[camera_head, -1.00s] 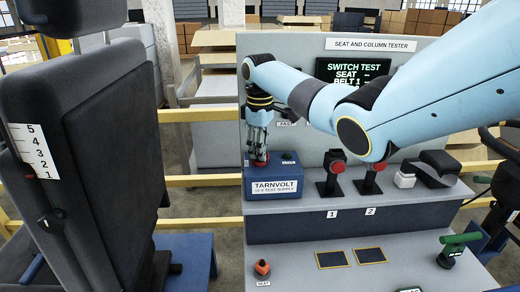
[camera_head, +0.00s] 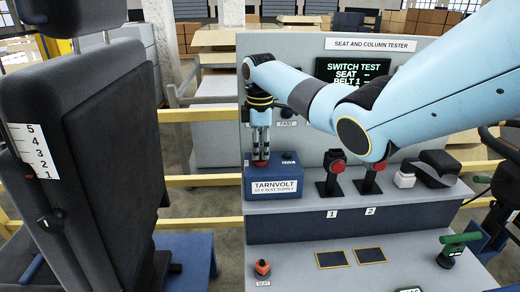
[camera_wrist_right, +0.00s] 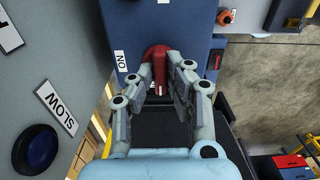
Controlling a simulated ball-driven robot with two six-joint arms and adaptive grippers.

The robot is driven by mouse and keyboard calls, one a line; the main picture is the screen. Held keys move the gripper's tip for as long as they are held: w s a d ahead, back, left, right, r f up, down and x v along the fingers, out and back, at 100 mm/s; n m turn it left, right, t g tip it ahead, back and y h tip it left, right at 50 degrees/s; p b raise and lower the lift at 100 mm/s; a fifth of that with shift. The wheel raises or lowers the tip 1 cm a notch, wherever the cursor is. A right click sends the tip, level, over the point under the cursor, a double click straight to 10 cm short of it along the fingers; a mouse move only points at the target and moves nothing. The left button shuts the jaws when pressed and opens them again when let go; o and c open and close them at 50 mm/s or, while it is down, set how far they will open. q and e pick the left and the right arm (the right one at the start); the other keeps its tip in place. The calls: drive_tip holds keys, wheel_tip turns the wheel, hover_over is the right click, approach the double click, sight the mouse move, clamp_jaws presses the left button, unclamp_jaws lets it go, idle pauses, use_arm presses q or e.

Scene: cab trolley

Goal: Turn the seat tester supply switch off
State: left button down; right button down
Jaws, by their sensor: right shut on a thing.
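The seat tester supply is the blue TARNVOLT box (camera_head: 250,188) at the left end of the tester's shelf. Its red supply switch (camera_wrist_right: 153,52) is a rotary knob on top, with a raised grip bar running up and down in the right wrist view. The "ON" label (camera_wrist_right: 120,61) lies left of the knob there. My right gripper (camera_head: 260,162) points straight down onto the switch, its fingers shut on the bar from both sides. In the head view the fingers mostly hide the knob. My left gripper is not in view.
The tester screen (camera_head: 350,72) reads "SWITCH TEST, SEAT, BELT 1". A black seat (camera_head: 115,150) stands at the left. A blue button (camera_wrist_right: 37,148) by the "SLOW" label is near the right wrist.

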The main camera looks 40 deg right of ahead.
sight(260, 152)
drive_tip(key=shift+w+r, duration=0.1)
drive_tip(key=c, duration=1.3)
unclamp_jaws()
drive_tip(key=shift+c, duration=0.2)
wheel_tip(260, 152, up, 12)
